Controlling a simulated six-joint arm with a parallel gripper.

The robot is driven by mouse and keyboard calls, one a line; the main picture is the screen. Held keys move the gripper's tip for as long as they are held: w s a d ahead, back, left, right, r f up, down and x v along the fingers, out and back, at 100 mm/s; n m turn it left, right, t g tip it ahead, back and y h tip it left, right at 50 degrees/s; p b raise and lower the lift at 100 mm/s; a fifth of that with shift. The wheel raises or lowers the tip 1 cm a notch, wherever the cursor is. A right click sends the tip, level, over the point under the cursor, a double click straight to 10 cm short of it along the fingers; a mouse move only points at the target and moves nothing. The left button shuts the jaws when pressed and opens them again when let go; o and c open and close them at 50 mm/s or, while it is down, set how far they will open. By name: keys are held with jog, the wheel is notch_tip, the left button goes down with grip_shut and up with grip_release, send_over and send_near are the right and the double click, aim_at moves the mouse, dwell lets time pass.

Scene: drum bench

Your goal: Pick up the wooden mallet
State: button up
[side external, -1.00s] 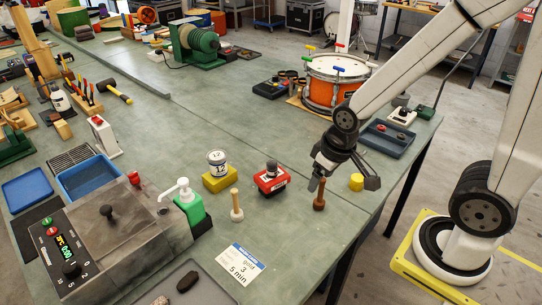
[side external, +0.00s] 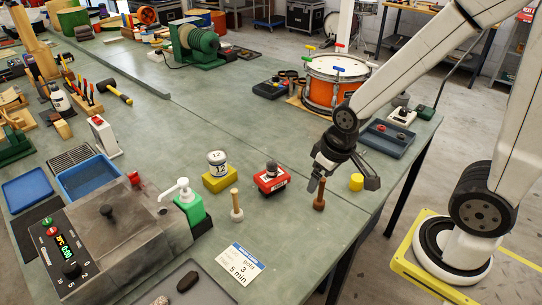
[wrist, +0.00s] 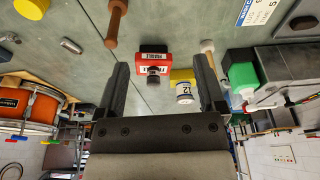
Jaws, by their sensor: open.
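Two upright stick-like tools could be the wooden mallet, and I cannot tell which is meant. One is a brown wooden piece (side external: 319,196), also at the top left of the wrist view (wrist: 116,22). The other has a pale wooden handle and whitish round foot (side external: 236,207), and its handle shows at the right of the wrist view (wrist: 207,50). My gripper (side external: 342,180) is open and empty, above the bench near the brown piece. In the wrist view its fingers (wrist: 162,68) are wide apart, with nothing between them.
A red box with a dark knob (side external: 271,180) and a can on a yellow block (side external: 219,182) stand close by. A yellow cylinder (side external: 356,182) is right of the brown piece. A green pump bottle (side external: 190,208) and grey machine (side external: 108,235) stand left.

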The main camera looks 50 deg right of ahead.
jog(key=shift+r, duration=0.1)
notch_tip(320, 180, up, 4)
jog(key=r+m+t+y, duration=0.1)
jog(key=m+t+y, duration=0.1)
jog(key=m+y, duration=1.55)
send_over(321, 193)
jog(key=d, duration=0.4)
jog(key=m+h, duration=0.5)
notch_tip(321, 193, down, 14)
jog(key=shift+s+a, duration=0.3)
jog(key=shift+a, duration=0.05)
jog(key=shift+f, duration=0.1)
jog(key=shift+f, duration=1.8)
